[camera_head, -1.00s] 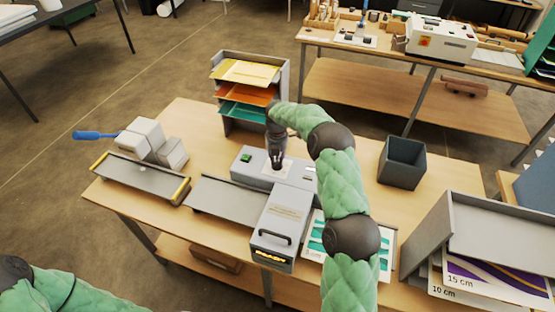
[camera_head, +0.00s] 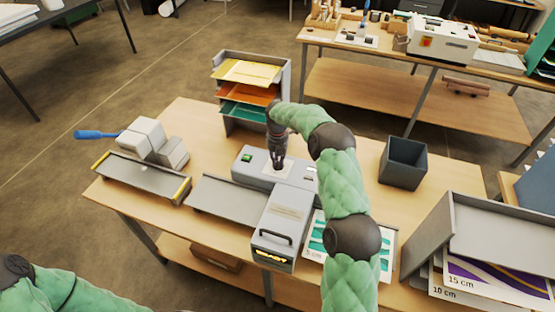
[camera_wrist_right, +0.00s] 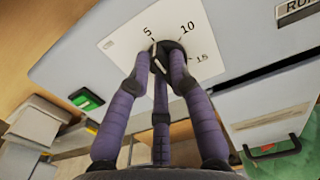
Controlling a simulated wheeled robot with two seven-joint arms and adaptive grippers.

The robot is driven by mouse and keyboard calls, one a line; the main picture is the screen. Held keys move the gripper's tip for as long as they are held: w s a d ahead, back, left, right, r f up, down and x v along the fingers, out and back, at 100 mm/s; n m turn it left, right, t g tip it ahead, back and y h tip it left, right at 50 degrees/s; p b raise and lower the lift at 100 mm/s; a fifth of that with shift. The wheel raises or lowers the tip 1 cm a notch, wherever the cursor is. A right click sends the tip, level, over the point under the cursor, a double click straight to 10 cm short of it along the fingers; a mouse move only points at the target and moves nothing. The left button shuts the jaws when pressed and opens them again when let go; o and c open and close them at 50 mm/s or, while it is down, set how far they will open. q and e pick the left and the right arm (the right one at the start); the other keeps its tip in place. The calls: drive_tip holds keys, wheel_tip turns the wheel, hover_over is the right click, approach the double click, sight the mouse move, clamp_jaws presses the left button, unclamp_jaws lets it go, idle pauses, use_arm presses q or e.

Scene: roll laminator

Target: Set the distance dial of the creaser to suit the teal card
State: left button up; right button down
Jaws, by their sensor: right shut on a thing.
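The creaser (camera_head: 248,175) is a grey machine mid-table, with a green switch. Its distance dial (camera_wrist_right: 166,52) is a dark knob on a white plate marked 5, 10 and 15, seen in the right wrist view. My right gripper (camera_wrist_right: 165,62) points down at the plate, its purple fingers closed around the knob. The fingers partly cover the knob, so I cannot surely read its setting. In the head view the right gripper (camera_head: 277,160) hides the knob. A white sheet with teal shapes (camera_head: 316,240) lies right of the machine, partly behind my arm. My left gripper is out of view.
A rack (camera_head: 287,80) with yellow, orange and teal sheets stands behind the creaser. A dark bin (camera_head: 403,163) stands to the right. Sheets labelled 15 cm and 10 cm (camera_head: 440,292) lie under a grey tray at far right. A blue-handled device (camera_head: 145,138) stands at left.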

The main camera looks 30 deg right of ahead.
drive_tip(key=c, duration=1.1)
unclamp_jaws()
drive_tip(key=shift+a+f, duration=0.1)
wheel_tip(320, 180, up, 12)
drive_tip(key=shift+r, duration=0.1)
